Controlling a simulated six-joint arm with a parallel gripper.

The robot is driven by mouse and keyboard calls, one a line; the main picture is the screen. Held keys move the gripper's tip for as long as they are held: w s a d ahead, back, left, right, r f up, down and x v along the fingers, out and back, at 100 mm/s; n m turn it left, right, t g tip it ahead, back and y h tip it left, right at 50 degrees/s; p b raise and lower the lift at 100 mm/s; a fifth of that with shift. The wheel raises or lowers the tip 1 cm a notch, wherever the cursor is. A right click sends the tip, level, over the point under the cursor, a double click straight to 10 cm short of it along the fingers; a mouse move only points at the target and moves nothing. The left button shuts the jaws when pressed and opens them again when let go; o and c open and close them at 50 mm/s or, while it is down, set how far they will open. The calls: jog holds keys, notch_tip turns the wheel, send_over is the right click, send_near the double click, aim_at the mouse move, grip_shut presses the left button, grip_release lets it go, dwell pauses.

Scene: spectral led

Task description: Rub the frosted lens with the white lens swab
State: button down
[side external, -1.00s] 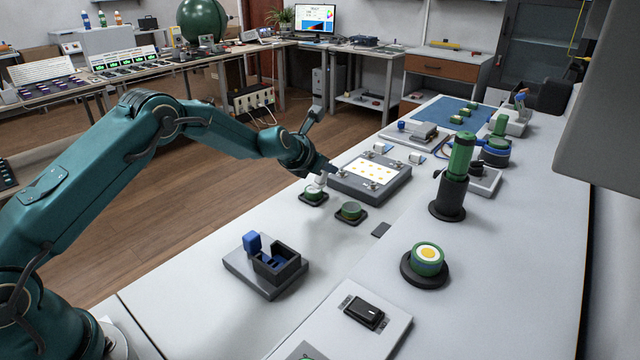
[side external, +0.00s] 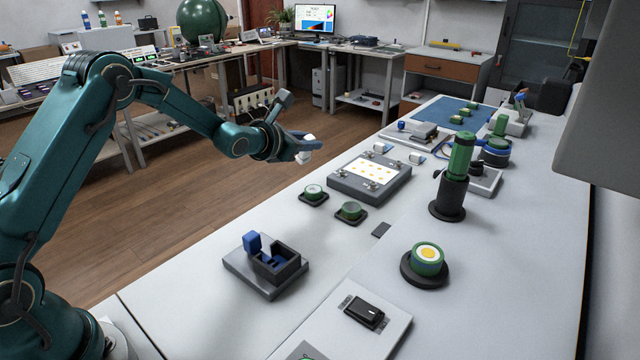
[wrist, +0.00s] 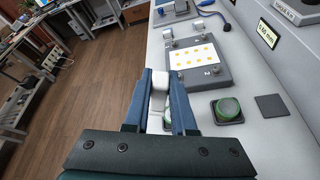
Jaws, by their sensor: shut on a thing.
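My gripper (side external: 301,146) is raised above the left edge of the bench, shut on the white lens swab (side external: 304,157), whose white ends show above and below the fingers. In the wrist view the swab (wrist: 157,100) sits between the blue fingers. A pale-topped green lens (side external: 313,193) in a dark square holder lies on the bench below and apart from the swab; it looks like the frosted one. A second, darker green lens (side external: 351,210) sits in a similar holder to its right; it also shows in the wrist view (wrist: 227,109).
A grey panel with yellow dots (side external: 369,172) lies behind the lenses. A tray with a blue block and dark box (side external: 266,265) is nearer the front. A green cylinder on a black stand (side external: 452,180) rises at right.

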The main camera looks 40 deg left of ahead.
jog(key=shift+f, duration=0.1)
notch_tip(320, 180, down, 6)
jog(key=shift+f, duration=0.25)
jog(key=shift+w+f, duration=0.2)
jog(key=shift+w, duration=0.05)
jog(key=shift+w+d+r, duration=0.1)
jog(key=shift+w+d, duration=0.2)
jog(key=shift+w, duration=0.45)
jog(key=shift+w+d, duration=0.3)
jog(key=shift+w, duration=0.4)
jog(key=shift+s, duration=0.1)
jog(key=shift+s+a, duration=0.35)
jog(key=shift+s, duration=0.45)
jog(key=shift+f, duration=0.6)
